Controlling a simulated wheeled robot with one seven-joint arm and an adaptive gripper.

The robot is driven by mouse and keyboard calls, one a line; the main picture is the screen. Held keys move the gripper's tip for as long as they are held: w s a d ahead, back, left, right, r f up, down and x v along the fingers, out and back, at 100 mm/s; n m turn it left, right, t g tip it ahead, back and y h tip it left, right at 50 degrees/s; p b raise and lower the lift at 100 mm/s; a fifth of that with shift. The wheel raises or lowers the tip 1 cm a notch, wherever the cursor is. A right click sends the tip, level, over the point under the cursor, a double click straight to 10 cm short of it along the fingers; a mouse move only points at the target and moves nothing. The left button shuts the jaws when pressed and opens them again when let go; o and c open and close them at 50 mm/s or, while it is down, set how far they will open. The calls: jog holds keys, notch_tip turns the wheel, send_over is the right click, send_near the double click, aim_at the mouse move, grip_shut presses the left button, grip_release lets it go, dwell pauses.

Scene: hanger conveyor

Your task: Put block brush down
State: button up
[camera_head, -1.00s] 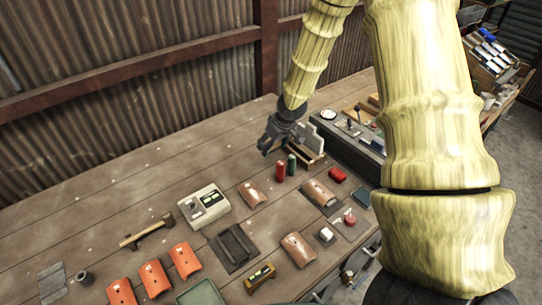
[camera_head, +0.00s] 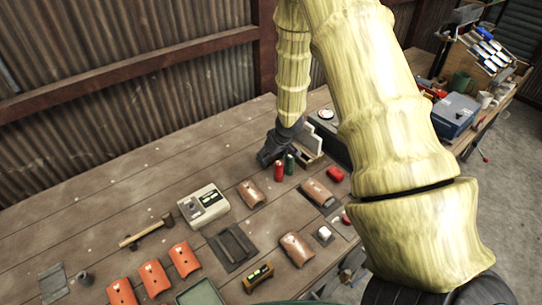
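My gripper (camera_head: 266,161) is a dark shape low over the wooden table, at the back near the middle of the picture.
A wooden rack with pale upright plates (camera_head: 309,145) stands right of my gripper. A beige meter box (camera_head: 203,206), a hammer (camera_head: 146,232), several orange curved tiles (camera_head: 184,259) and a brown curved tile (camera_head: 251,193) lie in front. The table (camera_head: 95,205) is clear at left.

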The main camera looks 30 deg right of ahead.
jog(key=shift+f, duration=0.2)
jog(key=o, duration=1.3)
jog(key=shift+o, duration=0.2)
jog(key=shift+r, duration=0.15)
jog(key=b+v, duration=0.1)
jog(key=v, duration=1.1)
